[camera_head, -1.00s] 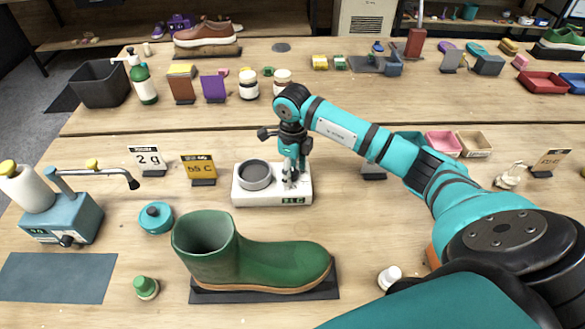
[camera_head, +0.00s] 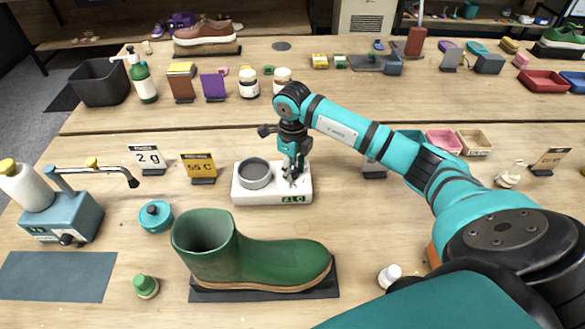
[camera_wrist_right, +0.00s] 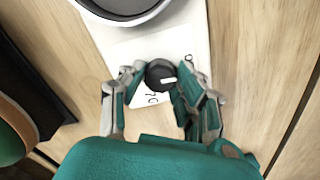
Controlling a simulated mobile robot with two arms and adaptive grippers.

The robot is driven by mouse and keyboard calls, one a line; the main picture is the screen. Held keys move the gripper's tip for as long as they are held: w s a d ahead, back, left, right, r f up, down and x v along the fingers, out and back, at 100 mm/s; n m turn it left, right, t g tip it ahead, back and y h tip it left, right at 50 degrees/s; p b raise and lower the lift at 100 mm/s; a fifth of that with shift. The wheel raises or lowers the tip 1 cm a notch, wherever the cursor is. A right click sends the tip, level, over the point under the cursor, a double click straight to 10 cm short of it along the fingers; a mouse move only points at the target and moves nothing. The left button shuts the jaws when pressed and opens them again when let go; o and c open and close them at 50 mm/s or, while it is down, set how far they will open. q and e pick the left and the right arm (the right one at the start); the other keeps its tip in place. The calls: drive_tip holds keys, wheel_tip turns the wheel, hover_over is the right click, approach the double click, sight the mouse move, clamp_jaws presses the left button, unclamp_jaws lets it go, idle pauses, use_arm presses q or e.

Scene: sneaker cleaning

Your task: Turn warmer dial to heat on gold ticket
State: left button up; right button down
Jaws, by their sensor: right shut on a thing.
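The white warmer (camera_head: 270,198) stands mid-table, with a grey round pot (camera_head: 255,173) on its left part and a small green display (camera_head: 293,198) at its front right. Its dark dial (camera_wrist_right: 160,75) with a white pointer mark shows in the wrist view. My right gripper (camera_head: 293,178) reaches down over the warmer's right part. In the wrist view its fingers (camera_wrist_right: 160,85) are on both sides of the dial, shut on it. The gold ticket (camera_head: 199,166) reads "55 C" and stands left of the warmer. My left gripper is not in view.
A green boot (camera_head: 250,255) stands on a dark mat in front of the warmer. A teal lidded pot (camera_head: 156,216) is to the left, and a white "2 g" card (camera_head: 148,158) is beside the gold ticket. A white-capped bottle (camera_head: 389,277) stands front right.

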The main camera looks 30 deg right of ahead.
sight(293, 170)
drive_tip(key=m+b, duration=0.1)
drive_tip(key=m, duration=0.4)
drive_tip(key=shift+m, duration=0.4)
drive_tip(key=m, duration=0.4)
drive_tip(key=shift+m, duration=0.4)
drive_tip(key=c, duration=0.9)
unclamp_jaws()
drive_tip(key=shift+c, duration=0.2)
wheel_tip(293, 170, up, 12)
